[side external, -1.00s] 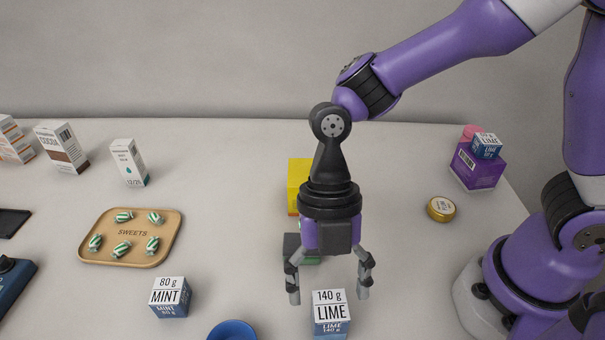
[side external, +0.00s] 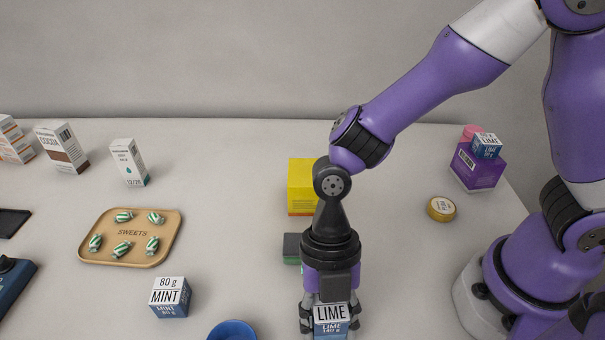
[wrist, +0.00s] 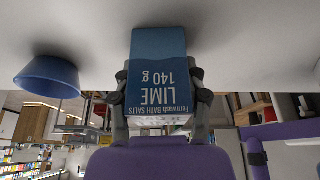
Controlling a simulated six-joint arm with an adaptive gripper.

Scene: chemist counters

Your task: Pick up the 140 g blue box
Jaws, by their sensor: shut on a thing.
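The blue box with a white label reading LIME 140 g (side external: 331,322) stands at the bottom of the side external view. My gripper (side external: 330,318) reaches down over it with a finger on each side. In the wrist view the blue box (wrist: 158,75) sits between the two fingers (wrist: 160,100), which are shut on it. Its lettering appears upside down there. Its lower part is cut off by the side view's bottom edge, so I cannot tell whether it touches the counter.
An 80 g MINT box (side external: 170,298) and a blue bowl (side external: 232,331) stand to the left. Behind are a green-grey block (side external: 291,249) and a yellow box (side external: 301,187). A sweets tray (side external: 132,251) lies farther left. A round tin (side external: 441,209) and a purple box (side external: 477,168) are right.

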